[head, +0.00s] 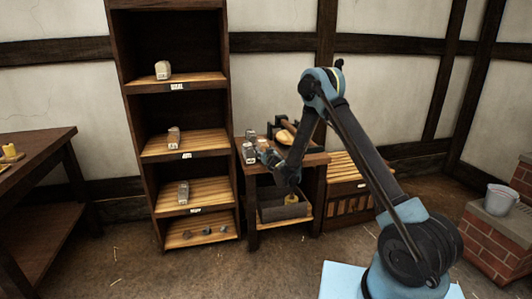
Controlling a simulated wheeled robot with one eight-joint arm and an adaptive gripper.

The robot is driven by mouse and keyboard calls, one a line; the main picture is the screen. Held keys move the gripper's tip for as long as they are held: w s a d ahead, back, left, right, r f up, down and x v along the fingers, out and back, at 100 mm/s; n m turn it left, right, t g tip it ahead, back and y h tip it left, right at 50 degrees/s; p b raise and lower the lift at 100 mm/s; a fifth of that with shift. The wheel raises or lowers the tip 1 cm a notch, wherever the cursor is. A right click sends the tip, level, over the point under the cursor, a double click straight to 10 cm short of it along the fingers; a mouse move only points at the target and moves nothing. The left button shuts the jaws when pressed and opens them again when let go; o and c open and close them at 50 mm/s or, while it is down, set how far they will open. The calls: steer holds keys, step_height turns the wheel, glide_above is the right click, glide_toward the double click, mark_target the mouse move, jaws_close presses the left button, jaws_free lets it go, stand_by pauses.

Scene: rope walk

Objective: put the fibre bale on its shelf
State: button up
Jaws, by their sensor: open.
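A tall dark shelf unit (229,110) stands left of centre, with small label plates on its shelf edges that are too small to read surely. A pale block (162,70) sits on the upper shelf, a brownish block (173,137) on the middle shelf and a greyish block (184,192) on the lower one. Small grey blocks (249,152) stand at the left of the side table. I cannot tell which block is the fibre bale. My gripper (264,156) is small in view, open, just right of those grey blocks; I cannot tell whether it touches them.
The side table (316,160) also bears a dark tool with a wooden roller, and a dark bin (272,209) sits below. A slatted chest (350,195) stands right of it. A workbench (55,140) is at left, a bucket (500,199) on bricks at right. The front floor is clear.

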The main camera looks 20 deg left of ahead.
steer(key=shift+w+a+f, duration=0.2)
steer(key=shift+w+a, duration=0.35)
steer(key=shift+d, duration=0.1)
steer(key=c, duration=1)
steer(key=shift+r, duration=0.1)
